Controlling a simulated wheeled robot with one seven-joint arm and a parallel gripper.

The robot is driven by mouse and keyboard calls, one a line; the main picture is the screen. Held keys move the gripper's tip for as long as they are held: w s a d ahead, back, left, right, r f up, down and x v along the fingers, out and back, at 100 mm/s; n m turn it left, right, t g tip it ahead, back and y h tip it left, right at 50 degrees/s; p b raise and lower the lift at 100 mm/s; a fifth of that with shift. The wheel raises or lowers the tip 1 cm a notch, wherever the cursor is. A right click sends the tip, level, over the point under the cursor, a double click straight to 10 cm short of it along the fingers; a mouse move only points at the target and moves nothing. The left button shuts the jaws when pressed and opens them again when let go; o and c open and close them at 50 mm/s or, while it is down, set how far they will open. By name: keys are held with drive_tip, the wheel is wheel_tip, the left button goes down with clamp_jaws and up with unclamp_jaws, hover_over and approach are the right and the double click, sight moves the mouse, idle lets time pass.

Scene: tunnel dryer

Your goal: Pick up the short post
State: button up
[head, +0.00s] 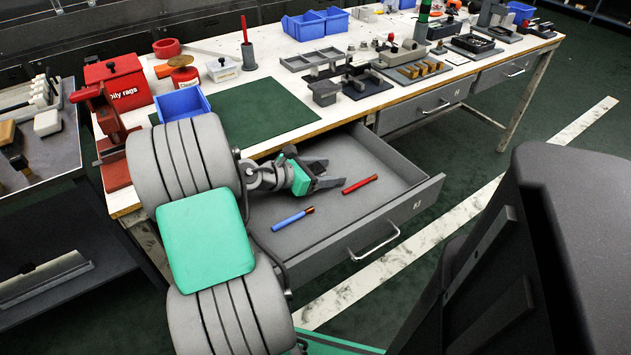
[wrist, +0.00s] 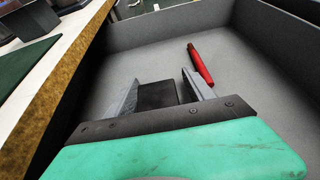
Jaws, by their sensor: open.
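A dark, near-black block (wrist: 157,94), which I take to be the short post, shows between the two fingers in the wrist view. My gripper (head: 334,172) is open inside the pulled-out drawer; it also shows in the wrist view (wrist: 163,78). One finger is on each side of the block, with a narrow gap visible on the right. I cannot tell whether the left finger touches it. In the head view the block cannot be made out clearly among the fingers.
The grey drawer (head: 408,210) stands open under the workbench. A red marker (head: 360,184) lies right of my gripper and a blue one (head: 292,219) lies nearer. The bench edge (wrist: 62,85) rises at left in the wrist view. Fixtures and blue bins crowd the bench top.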

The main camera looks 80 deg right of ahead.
drive_tip(key=shift+r, duration=0.1)
clamp_jaws()
idle(0.6)
